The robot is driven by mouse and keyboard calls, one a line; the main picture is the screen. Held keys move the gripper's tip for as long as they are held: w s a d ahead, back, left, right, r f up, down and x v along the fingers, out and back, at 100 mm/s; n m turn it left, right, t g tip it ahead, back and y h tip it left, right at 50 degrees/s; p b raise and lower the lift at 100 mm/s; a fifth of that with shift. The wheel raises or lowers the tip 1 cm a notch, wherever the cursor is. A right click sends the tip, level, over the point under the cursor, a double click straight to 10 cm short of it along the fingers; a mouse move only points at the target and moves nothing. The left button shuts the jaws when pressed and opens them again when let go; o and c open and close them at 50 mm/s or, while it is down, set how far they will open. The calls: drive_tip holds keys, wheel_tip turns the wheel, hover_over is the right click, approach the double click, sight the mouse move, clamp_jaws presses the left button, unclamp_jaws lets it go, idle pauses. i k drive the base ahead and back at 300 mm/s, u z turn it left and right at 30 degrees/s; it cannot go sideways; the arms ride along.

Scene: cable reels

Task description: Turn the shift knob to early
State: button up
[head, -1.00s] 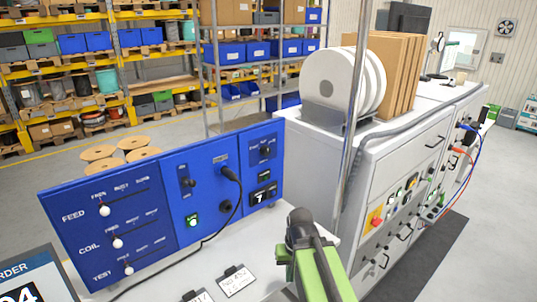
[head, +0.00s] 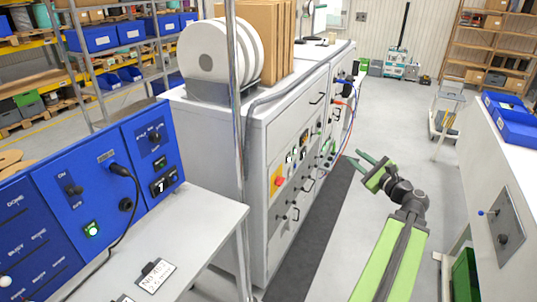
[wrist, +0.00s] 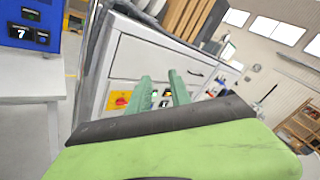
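A blue control panel (head: 84,205) stands on a light bench at the left in the head view. A small dark knob (head: 154,137) sits near its top right, under lettering too small to read surely; which way it points is unclear. Another dark knob (head: 72,189) is left of it. A grey plate at the far right also carries a dark knob (head: 503,238). I cannot tell by label which is the shift knob. My gripper (head: 359,158) is in the air, right of the blue panel and apart from every knob. In the wrist view its green fingers (wrist: 162,85) are apart and empty.
A grey machine cabinet (head: 285,110) with white reels (head: 215,50) stands between the blue panel and my gripper. A metal post (head: 236,110) rises before it. A white bench (head: 510,170) with blue bins is at the right. The aisle floor between is clear.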

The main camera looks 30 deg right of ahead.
sight(154, 136)
drive_tip(key=k, duration=0.55)
drive_tip(key=u, duration=0.5)
drive_tip(key=i, duration=1.05)
drive_tip(key=u, duration=0.65)
